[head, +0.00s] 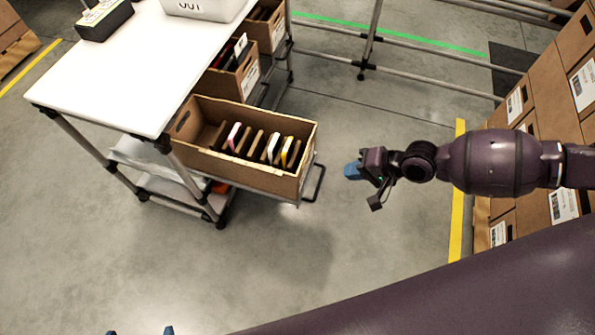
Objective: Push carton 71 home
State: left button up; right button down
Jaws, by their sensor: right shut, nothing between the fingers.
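An open brown carton (240,171) sticks out from under the white tabletop on a tilted shelf, well further out than the cartons behind it. It holds a row of brown, pink, white and yellow flat items. No number on it can be read, so I cannot confirm it is carton 71. My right gripper (353,171), with blue fingertips, is shut and empty. It is to the right of the carton's outer end, with a clear gap between them. My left gripper (140,331) shows only as two blue fingertips, spread apart at the bottom edge, away from the carton.
Two more cartons (232,82) (265,27) sit further back beside the table (130,60). A black loop (318,184) juts out beside the carton's outer end. Stacked boxes (560,75) stand at right behind a yellow floor line. Floor between carton and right gripper is free.

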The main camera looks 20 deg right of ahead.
jog(key=b, duration=0.2)
send_near(301, 170)
jog(key=shift+m, duration=0.4)
jog(key=x, duration=0.5)
jog(key=shift+s+a+f, duration=0.1)
jog(key=shift+a+f, duration=0.1)
jog(key=shift+f, duration=0.15)
jog(key=shift+w+a, duration=0.3)
jog(key=shift+a, duration=0.1)
pick_arm(q)
jog(key=shift+w+f+m, duration=0.1)
jog(key=shift+f+m, duration=0.1)
jog(key=shift+m, duration=0.1)
jog(key=shift+f, duration=0.1)
pick_arm(e)
jog(key=shift+a, duration=0.1)
